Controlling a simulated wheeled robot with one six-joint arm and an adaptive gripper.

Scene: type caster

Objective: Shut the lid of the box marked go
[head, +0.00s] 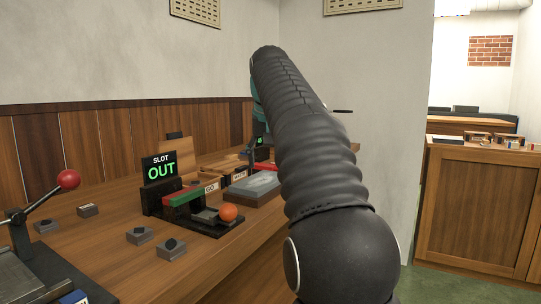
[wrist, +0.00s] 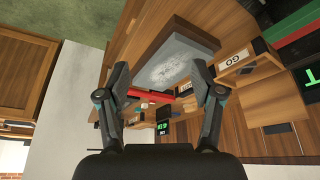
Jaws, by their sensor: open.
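The box marked GO (head: 211,187) stands on the wooden counter in the head view, partly hidden behind a green and red bar. It also shows in the wrist view, where the GO box (wrist: 247,66) is right of my fingers. A light wooden panel (head: 172,163) rises behind the OUT sign in the head view; it looks like the raised lid. In the wrist view a similar panel (wrist: 268,103) adjoins the box. My gripper (wrist: 160,80) is open, with nothing visible held between the fingers. In the head view my arm hides most of it.
A grey-topped block (head: 252,187) sits right of the GO box. A SLOT OUT display (head: 160,170), an orange ball (head: 228,212) and a red-knobbed lever (head: 68,180) stand on the counter. Another labelled box (wrist: 184,90) is beyond my fingers. The front counter between small grey blocks is clear.

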